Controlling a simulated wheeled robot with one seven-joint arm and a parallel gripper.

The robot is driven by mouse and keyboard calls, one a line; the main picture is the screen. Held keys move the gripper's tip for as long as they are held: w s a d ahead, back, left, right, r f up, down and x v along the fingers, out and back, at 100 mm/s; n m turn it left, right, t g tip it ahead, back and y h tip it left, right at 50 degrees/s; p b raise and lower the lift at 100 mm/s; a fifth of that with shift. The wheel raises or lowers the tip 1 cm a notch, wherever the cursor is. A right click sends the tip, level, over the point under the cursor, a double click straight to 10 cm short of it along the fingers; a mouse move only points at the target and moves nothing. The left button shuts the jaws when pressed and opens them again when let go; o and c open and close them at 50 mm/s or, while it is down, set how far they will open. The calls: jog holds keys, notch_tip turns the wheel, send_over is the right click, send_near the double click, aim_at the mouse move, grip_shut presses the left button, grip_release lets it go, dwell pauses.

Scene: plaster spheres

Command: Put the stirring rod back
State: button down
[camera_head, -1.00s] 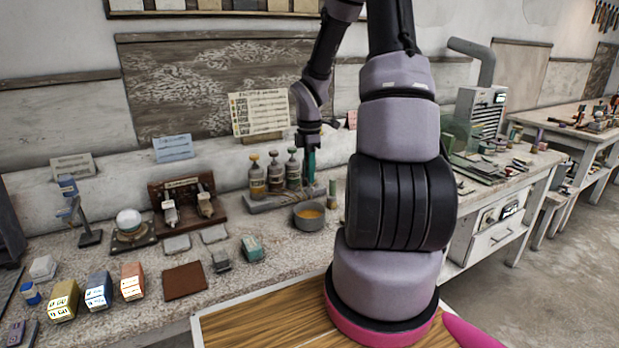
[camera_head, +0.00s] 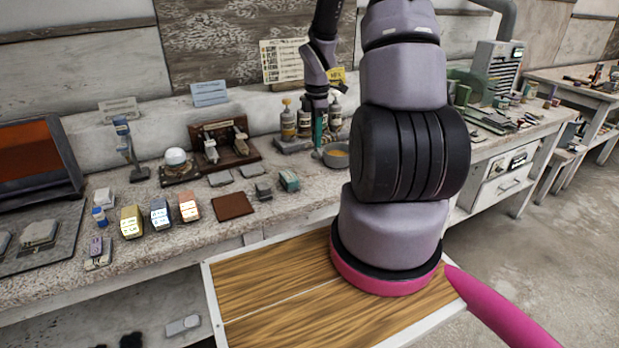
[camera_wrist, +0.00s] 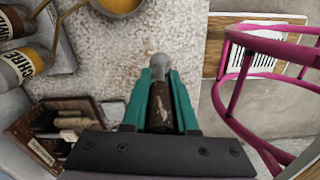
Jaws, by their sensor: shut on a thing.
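My gripper (camera_head: 318,127) hangs fingers-down over the bench beside the bottles and the bowl. In the wrist view its teal fingers (camera_wrist: 160,80) are shut on a dark brown piece with a rounded grey end, which looks like the stirring rod (camera_wrist: 159,112). Its far end and full length are hidden in the head view. A grey bowl (camera_head: 338,155) with orange-yellow contents is just right of the gripper; the bowl also shows at the top of the wrist view (camera_wrist: 122,8).
Several labelled bottles (camera_head: 288,124) stand close left of the gripper. A brown wooden rack (camera_head: 235,156) with white-handled tools is further left. Small boxes (camera_head: 160,213) and a brown pad (camera_head: 232,206) lie on the bench (camera_head: 270,225). A pink frame (camera_wrist: 236,90) is right in the wrist view.

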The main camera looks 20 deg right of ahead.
notch_tip(320, 180, down, 9)
jog(key=shift+a+r, duration=0.1)
jog(key=shift+r, duration=0.1)
dwell(0.3)
jog(key=c, duration=0.7)
grip_release()
